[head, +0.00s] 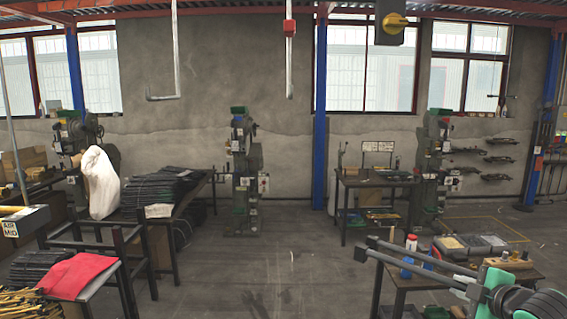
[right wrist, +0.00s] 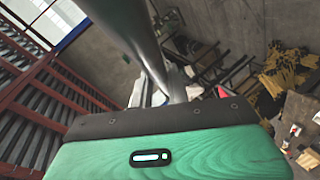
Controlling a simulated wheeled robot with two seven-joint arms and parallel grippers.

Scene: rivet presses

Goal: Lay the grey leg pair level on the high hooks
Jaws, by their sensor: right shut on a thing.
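The grey leg pair (head: 420,262) shows in the head view at the lower right as two long grey bars with dark ends, slanting up to the left. My right gripper (head: 474,289) is shut on the right end of the leg pair and holds it in the air. In the right wrist view a grey tube of the leg pair (right wrist: 143,42) runs up and away from the gripper (right wrist: 175,97). My left gripper is not in view.
A bench (head: 400,283) with a grey case (head: 470,246) and bottles (head: 409,250) lies under and behind the leg pair. Green rivet presses (head: 243,160) stand along the wall. The middle floor (head: 285,260) is clear.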

